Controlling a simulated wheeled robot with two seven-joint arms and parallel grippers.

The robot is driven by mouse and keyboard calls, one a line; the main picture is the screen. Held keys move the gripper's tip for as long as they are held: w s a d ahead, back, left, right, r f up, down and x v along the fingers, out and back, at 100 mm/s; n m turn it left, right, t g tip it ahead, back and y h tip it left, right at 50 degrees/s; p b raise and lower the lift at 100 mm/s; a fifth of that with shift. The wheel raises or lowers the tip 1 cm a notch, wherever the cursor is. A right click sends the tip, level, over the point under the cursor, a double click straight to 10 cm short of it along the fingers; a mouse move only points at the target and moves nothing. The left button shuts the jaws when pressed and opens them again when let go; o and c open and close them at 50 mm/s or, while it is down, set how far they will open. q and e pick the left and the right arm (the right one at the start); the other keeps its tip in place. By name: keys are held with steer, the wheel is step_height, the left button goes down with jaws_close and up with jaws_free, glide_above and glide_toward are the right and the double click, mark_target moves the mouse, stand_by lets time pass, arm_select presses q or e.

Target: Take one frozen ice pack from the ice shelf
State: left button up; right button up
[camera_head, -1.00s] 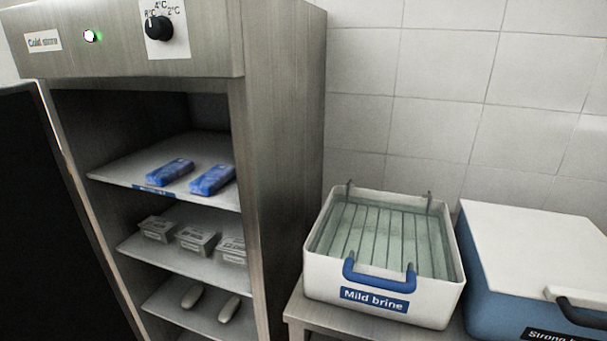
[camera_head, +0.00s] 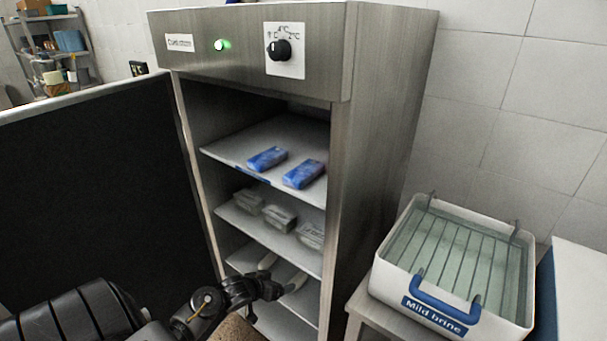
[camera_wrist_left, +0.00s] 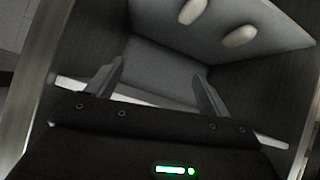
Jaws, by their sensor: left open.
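Two blue ice packs, a left one (camera_head: 267,159) and a right one (camera_head: 303,174), lie on the top shelf (camera_head: 235,150) of the open steel cold store (camera_head: 385,130). My left gripper (camera_head: 286,287) is in front of the cabinet opening, well below the ice packs, level with the lower shelves. In the left wrist view its two fingers (camera_wrist_left: 158,88) are apart with nothing between them. Two pale oblong items (camera_wrist_left: 238,36) on a shelf show ahead of it there. My right gripper is not in view.
Clear boxes (camera_head: 279,217) stand on the middle shelf. The cabinet door (camera_head: 95,190) stands open at the left. A white tub labelled "Mild brine" (camera_head: 400,283) stands on a bench at the right. A storage rack (camera_head: 55,50) is at the far left.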

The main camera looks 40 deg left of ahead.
arm_select(q)
step_height(320, 180, up, 21)
steer(key=w+a+t+p, duration=0.2)
steer(key=w+t+p, duration=0.1)
steer(key=m+t+p, duration=0.2)
glide_toward(304, 170)
steer(key=x, duration=0.3)
steer(key=shift+s+a+f, duration=0.1)
steer(key=shift+f, duration=0.1)
steer(key=shift+w, duration=0.2)
steer(key=p+x, duration=0.1)
steer(key=x, duration=0.4)
steer(key=shift+r, duration=0.15)
steer(key=shift+s, duration=0.15)
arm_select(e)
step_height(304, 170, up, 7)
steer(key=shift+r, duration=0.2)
arm_select(q)
steer(key=shift+c, duration=0.9)
steer(key=c, duration=0.9)
steer(key=shift+c, duration=0.5)
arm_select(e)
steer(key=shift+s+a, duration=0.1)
